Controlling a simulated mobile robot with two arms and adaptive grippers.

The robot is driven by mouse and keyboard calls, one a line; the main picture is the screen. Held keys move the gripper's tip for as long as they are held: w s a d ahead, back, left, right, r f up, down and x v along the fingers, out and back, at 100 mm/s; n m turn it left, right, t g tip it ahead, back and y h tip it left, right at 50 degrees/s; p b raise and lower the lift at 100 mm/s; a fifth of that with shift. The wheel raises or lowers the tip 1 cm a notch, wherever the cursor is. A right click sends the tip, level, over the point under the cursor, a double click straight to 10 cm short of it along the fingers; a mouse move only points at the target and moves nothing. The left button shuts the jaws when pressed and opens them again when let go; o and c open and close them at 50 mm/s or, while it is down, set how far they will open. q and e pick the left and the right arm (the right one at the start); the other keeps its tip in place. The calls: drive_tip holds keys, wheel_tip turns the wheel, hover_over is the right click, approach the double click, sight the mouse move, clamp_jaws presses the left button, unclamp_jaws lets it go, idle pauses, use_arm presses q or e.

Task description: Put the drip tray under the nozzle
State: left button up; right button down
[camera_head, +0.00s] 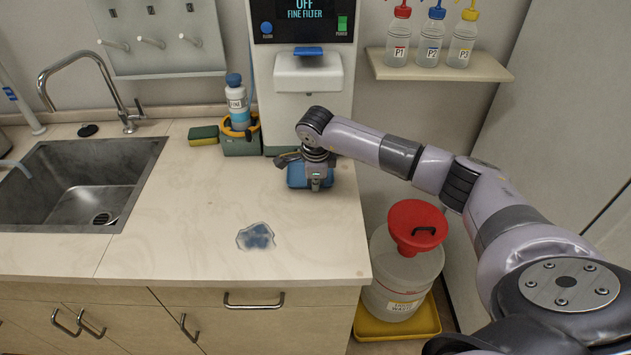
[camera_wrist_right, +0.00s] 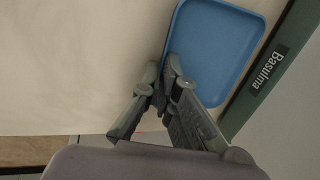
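The drip tray is a shallow blue tray (camera_head: 297,178) on the counter in front of the white machine; it fills the upper middle of the wrist view (camera_wrist_right: 215,45). My right gripper (camera_head: 316,184) points down at its front edge. In the wrist view, the right gripper's fingertips (camera_wrist_right: 163,75) are close together, one on each side of the tray's rim, and look shut on it. The white machine (camera_head: 308,75) has a jutting front housing with a blue top piece (camera_head: 308,51). My left gripper is not in view.
A blue-stained puddle (camera_head: 256,237) lies on the counter (camera_head: 190,240). A bottle in a holder (camera_head: 240,145) and a sponge (camera_head: 203,135) stand left of the machine. The sink (camera_head: 80,185) is far left. A waste canister with a red funnel (camera_head: 405,270) stands right of the counter.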

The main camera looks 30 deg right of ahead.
drive_tip(key=c, duration=1.8)
unclamp_jaws()
drive_tip(key=shift+r, duration=0.15)
drive_tip(key=b+v, duration=0.2)
drive_tip(key=v, duration=1)
